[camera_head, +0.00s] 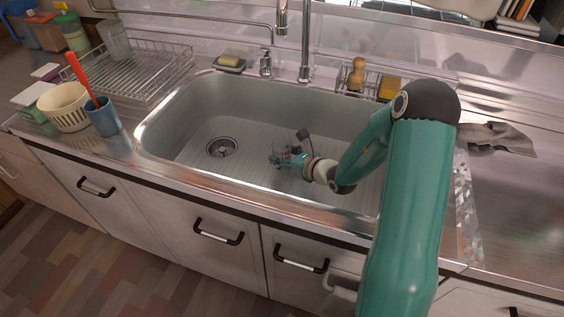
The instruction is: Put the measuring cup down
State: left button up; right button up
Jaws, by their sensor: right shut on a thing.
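My right gripper (284,160) is inside the sink basin, at the end of my teal arm that reaches in from the right. It is shut on a small, clear object that looks like the measuring cup (283,150). The cup is tiny and see-through here, and the gripper partly covers it. I cannot tell whether it touches the sink floor. My left gripper is out of view.
The steel sink (190,105) has a drain (222,147) left of the gripper. A wire dish rack (140,75) stands at the left, near a cream basket (66,107) and a blue cup (104,117). A grey cloth (497,137) lies on the right counter.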

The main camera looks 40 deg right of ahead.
notch_tip(320, 180, down, 2)
jog(key=shift+f, duration=0.1)
jog(key=shift+f+b, duration=0.15)
jog(key=shift+b, duration=0.15)
jog(key=o, duration=1.2)
jog(key=shift+r, duration=0.2)
